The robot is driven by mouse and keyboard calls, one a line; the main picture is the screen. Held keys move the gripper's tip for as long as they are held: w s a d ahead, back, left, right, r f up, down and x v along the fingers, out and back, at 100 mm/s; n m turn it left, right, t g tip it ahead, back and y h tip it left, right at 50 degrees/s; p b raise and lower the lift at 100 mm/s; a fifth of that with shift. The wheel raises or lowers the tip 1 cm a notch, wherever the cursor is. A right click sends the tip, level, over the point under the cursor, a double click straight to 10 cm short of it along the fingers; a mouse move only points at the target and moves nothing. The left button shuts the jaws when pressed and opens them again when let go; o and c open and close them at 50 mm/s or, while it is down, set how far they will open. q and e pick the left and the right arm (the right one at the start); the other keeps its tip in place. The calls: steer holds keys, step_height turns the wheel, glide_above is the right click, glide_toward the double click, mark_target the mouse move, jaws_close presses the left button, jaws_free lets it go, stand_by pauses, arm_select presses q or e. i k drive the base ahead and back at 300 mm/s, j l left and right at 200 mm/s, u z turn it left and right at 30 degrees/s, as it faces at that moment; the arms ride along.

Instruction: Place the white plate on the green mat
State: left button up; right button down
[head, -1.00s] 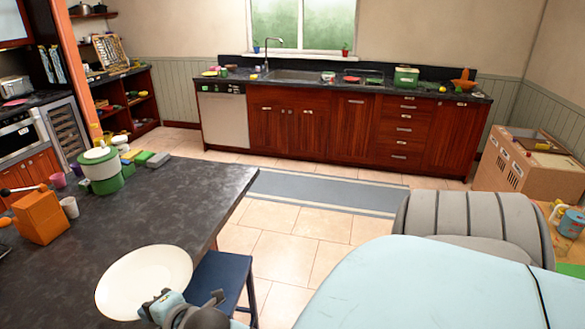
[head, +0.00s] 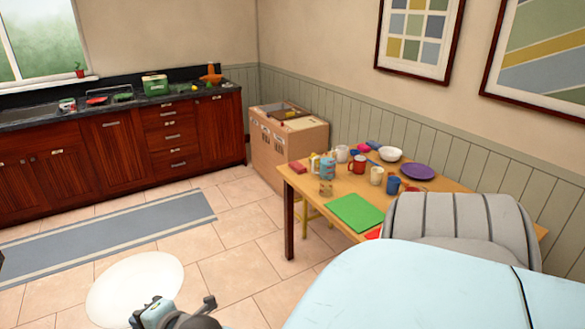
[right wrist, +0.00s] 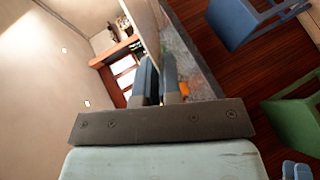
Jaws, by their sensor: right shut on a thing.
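The white plate (head: 130,284) is at the bottom left of the head view, held out over the tiled floor. My right gripper (head: 150,308) is shut on the plate's near rim. In the right wrist view its fingers (right wrist: 159,75) are close together, with a pale edge, likely the plate's, between them. The green mat (head: 357,213) lies flat on the near left part of the wooden table (head: 302,187), right of the plate and apart from it. Nothing lies on the mat. My left gripper is not in view.
Mugs, including a red one (head: 356,164), a white bowl (head: 390,154) and a purple plate (head: 418,171) stand behind the mat. A grey chair (head: 460,225) is at the table's near right. A cardboard box (head: 288,140) stands behind.

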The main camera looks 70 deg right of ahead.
mark_target(352, 212)
steer(key=i+l+z, duration=0.1)
steer(key=z, duration=0.35)
steer(key=i+l+z, duration=0.1)
steer(key=z, duration=0.4)
steer(key=i+l+z, duration=0.1)
steer(key=z, duration=0.35)
steer(key=i+z, duration=0.5)
steer(key=i+j+z, duration=0.1)
steer(key=i+z, duration=0.4)
steer(key=i+j, duration=0.25)
steer(key=i, duration=0.15)
